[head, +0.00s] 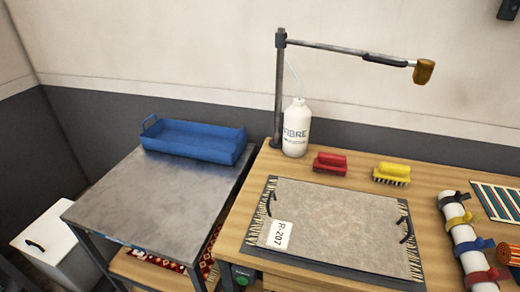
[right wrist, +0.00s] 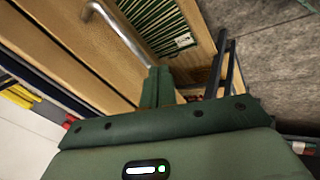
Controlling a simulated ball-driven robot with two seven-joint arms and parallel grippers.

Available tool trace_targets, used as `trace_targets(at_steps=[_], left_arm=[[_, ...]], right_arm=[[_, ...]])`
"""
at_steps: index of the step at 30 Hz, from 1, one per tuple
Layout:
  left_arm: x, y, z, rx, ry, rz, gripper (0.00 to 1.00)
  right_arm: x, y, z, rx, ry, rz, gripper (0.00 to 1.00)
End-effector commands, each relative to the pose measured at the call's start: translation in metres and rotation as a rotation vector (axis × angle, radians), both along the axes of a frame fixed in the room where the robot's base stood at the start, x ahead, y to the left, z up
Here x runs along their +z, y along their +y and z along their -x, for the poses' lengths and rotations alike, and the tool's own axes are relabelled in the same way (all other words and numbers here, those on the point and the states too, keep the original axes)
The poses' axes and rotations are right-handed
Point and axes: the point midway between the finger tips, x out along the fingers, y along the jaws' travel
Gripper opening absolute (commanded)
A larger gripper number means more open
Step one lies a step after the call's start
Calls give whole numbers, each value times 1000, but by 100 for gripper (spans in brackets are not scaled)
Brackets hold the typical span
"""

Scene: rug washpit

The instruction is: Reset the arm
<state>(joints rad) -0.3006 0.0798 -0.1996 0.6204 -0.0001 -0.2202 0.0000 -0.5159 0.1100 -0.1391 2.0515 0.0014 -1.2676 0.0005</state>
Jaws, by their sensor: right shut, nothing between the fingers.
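In the head view a dark upright post (head: 279,90) stands at the back of the wooden bench. A thin grey arm (head: 335,49) reaches right from its top, with a black sleeve and a brown-yellow block (head: 424,71) at its end. Neither gripper shows in the head view. In the right wrist view my right gripper (right wrist: 157,86) has its green fingers together and empty. A bent metal bar (right wrist: 122,32) on a wooden front runs towards the fingertips; I cannot tell whether they touch it. My left gripper is in neither view.
A blue tray (head: 195,141) sits on the metal table (head: 150,200), whose front is clear.

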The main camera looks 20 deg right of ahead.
Motion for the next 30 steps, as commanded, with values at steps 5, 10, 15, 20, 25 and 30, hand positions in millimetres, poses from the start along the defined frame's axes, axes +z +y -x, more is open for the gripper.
trace_targets(at_steps=[5,10,15,20,25,30], left_arm=[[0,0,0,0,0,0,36],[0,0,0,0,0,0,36],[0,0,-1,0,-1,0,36],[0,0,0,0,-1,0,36],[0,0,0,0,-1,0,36],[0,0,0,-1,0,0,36]], right_arm=[[-89,14,28,-20,90,-96,0],[-193,25,98,-95,210,-218,0],[-256,24,183,-205,301,-300,0],[-274,19,231,-275,339,-328,0],[-278,17,245,-297,349,-334,0],[-278,17,245,-296,349,-334,0]])
